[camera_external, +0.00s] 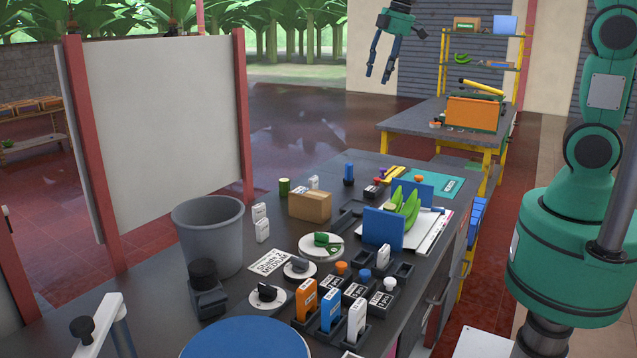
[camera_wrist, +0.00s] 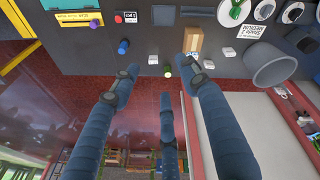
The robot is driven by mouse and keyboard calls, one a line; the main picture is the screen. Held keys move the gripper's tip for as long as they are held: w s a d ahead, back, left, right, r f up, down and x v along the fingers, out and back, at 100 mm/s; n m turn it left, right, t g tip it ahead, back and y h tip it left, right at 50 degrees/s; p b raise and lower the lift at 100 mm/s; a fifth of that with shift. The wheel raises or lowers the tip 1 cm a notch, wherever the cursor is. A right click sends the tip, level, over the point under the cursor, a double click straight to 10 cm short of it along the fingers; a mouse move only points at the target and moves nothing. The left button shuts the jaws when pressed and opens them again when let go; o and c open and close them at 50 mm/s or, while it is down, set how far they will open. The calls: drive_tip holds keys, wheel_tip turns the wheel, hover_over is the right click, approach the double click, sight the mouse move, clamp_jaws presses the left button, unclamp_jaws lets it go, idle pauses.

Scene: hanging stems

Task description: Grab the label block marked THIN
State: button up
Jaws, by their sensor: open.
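My gripper (camera_external: 379,76) hangs open and empty, high above the far end of the workbench. Its dark blue fingers spread wide in the wrist view (camera_wrist: 163,82). Small white label blocks stand on the bench: two by the grey bucket, a nearer one (camera_external: 262,230) and a farther one (camera_external: 260,211), and one behind the cardboard box (camera_external: 314,182). The wrist view also shows small white blocks, on the left (camera_wrist: 153,59), in the middle (camera_wrist: 194,56) and on the right (camera_wrist: 228,52), beyond the fingertips. Their lettering is too small to read, so I cannot tell which says THIN.
The bench (camera_external: 225,294) also holds a grey bucket (camera_external: 209,236), a cardboard box (camera_external: 310,205), a green cylinder (camera_external: 284,187), a blue bottle (camera_external: 348,174), blue panels with green stems, and orange, blue and white blocks in dark holders. A white board (camera_external: 160,125) stands behind.

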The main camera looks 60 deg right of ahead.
drive_tip(key=w+f+n+p, duration=0.1)
drive_tip(key=w+f+n, duration=0.3)
drive_tip(key=w, duration=0.6)
drive_tip(key=n+g+p, duration=0.3)
drive_tip(key=n+p, duration=0.1)
drive_tip(key=n, duration=0.2)
hover_over(312, 181)
drive_tip(key=w+d, duration=0.2)
wheel_tip(312, 181, down, 26)
drive_tip(key=r, duration=0.1)
drive_tip(key=shift+s+d+f, duration=0.1)
drive_tip(key=shift+d+f, duration=0.05)
drive_tip(key=shift+f, duration=0.1)
drive_tip(key=shift+f, duration=0.1)
drive_tip(key=shift+f, duration=4.2)
drive_tip(key=shift+s+f, duration=0.15)
drive_tip(key=shift+f, duration=2.45)
